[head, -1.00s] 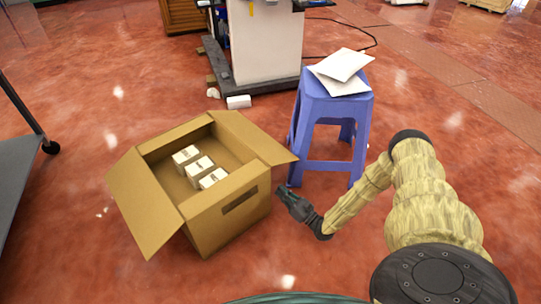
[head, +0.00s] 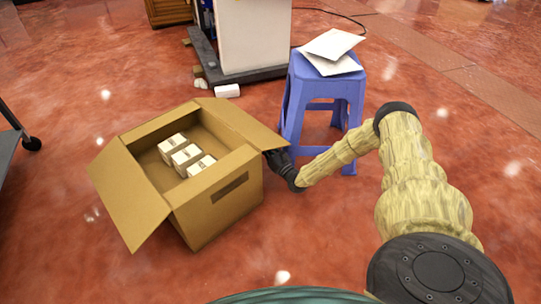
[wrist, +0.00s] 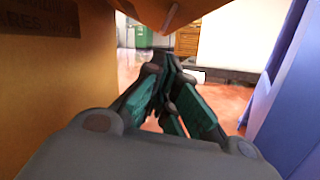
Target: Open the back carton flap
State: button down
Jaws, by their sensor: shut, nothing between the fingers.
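The open brown carton (head: 212,213) stands on the floor and holds several small white boxes (head: 186,155). One flap (head: 130,195) slopes outward at the left, and another flap (head: 240,122) sticks out at the right. Which one is the back flap, I cannot tell. My gripper (head: 275,157) is at the outer corner of the right flap, partly hidden by it. In the wrist view my gripper (wrist: 172,66) is shut and empty, with its fingertips together. A flap (wrist: 158,10) hangs just above it and the carton wall (wrist: 50,95) is at left. Contact is unclear.
A blue stool (head: 325,95) with white sheets (head: 333,48) on top stands close to the right of my gripper; its leg (wrist: 285,100) fills the right of the wrist view. A white machine (head: 252,35) stands behind. The floor in front is clear.

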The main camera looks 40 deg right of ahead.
jog(key=shift+w+d+r+b, duration=0.1)
jog(key=shift+d+r+b, duration=0.1)
jog(key=shift+r, duration=0.45)
jog(key=shift+w+d+r+b, duration=0.1)
jog(key=shift+r+b, duration=0.1)
jog(key=shift+r, duration=0.5)
jog(key=shift+w+d+r+b, duration=0.1)
jog(key=shift+d+r+b, duration=0.1)
jog(key=shift+r, duration=0.45)
jog(key=shift+a, duration=0.1)
